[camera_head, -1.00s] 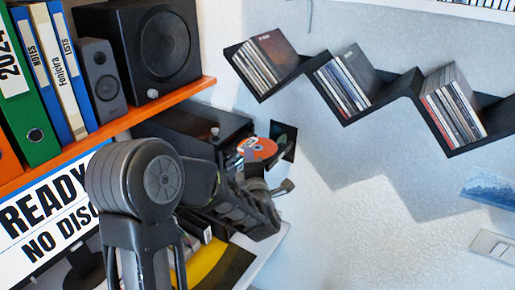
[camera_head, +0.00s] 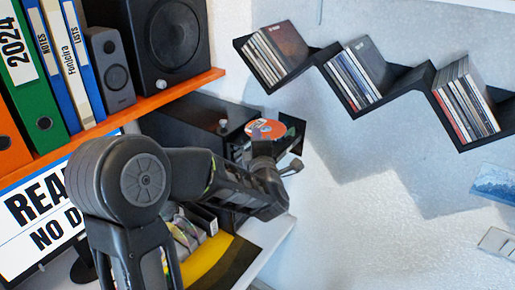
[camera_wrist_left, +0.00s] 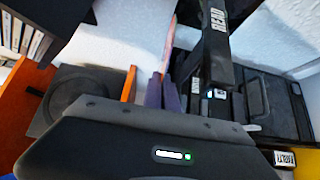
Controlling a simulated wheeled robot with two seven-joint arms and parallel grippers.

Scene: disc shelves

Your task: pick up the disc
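The orange-red disc (camera_head: 265,128) shows at the drive's extended dark tray (camera_head: 291,130) in the head view. My left gripper (camera_head: 262,138) reaches its near edge, and its fingers cover part of the disc. In the left wrist view the disc (camera_wrist_left: 169,46) is edge-on, with its lower end between the two close purple fingertips (camera_wrist_left: 163,82). The gripper looks shut on it. A gap shows there between the disc and the black tray marked READ (camera_wrist_left: 215,20), so the disc appears clear of the tray. My right gripper is not in view.
The black drive box (camera_head: 185,128) stands behind my left arm, below the orange shelf (camera_head: 150,103) with speaker (camera_head: 170,40) and binders. A zigzag wall shelf (camera_head: 415,82) holds several disc cases. A monitor (camera_head: 40,215) stands lower left.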

